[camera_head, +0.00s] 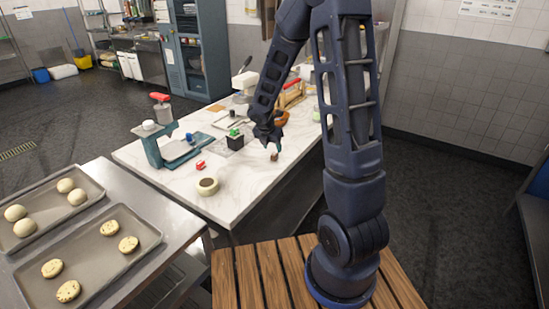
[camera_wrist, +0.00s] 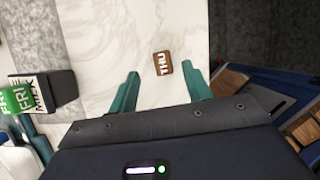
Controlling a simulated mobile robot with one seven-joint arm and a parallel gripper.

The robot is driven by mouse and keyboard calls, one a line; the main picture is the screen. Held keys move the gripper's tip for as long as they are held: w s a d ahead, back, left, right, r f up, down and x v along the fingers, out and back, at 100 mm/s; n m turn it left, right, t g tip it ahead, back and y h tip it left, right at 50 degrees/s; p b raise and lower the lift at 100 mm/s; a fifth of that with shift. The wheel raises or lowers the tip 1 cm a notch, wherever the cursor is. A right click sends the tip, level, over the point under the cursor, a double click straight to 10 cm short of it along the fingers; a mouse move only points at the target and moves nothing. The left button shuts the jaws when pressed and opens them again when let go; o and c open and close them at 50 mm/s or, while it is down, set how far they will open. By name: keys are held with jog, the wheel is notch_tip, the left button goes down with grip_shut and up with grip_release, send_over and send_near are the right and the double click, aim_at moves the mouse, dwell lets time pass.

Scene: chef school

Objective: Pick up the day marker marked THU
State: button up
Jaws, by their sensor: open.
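The day marker marked THU (camera_wrist: 163,64) is a small brown block with white letters. It lies on the white marble counter (camera_wrist: 110,30). In the head view it is a small brown spot (camera_head: 274,157) near the counter's right edge. My gripper (camera_wrist: 160,84) is open and empty, with its two green fingers spread apart. In the wrist view the marker shows between and just beyond the fingertips, apart from both. In the head view my gripper (camera_head: 268,150) hangs close to the marker; its fingertips are partly hard to make out.
A black box labelled MILK (camera_wrist: 45,92) with a green FRI marker (camera_wrist: 18,100) stands to the left. A red marker (camera_head: 200,165), a round cream pot (camera_head: 207,187) and a teal press (camera_head: 165,150) are also on the counter. Trays of dough (camera_head: 108,228) stand at front left.

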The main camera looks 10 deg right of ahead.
aim_at(274, 153)
jog(key=shift+s+x, duration=0.1)
jog(key=shift+x, duration=1.1)
jog(key=shift+s+x, duration=0.15)
jog(key=shift+x, duration=1.1)
jog(key=c, duration=1.1)
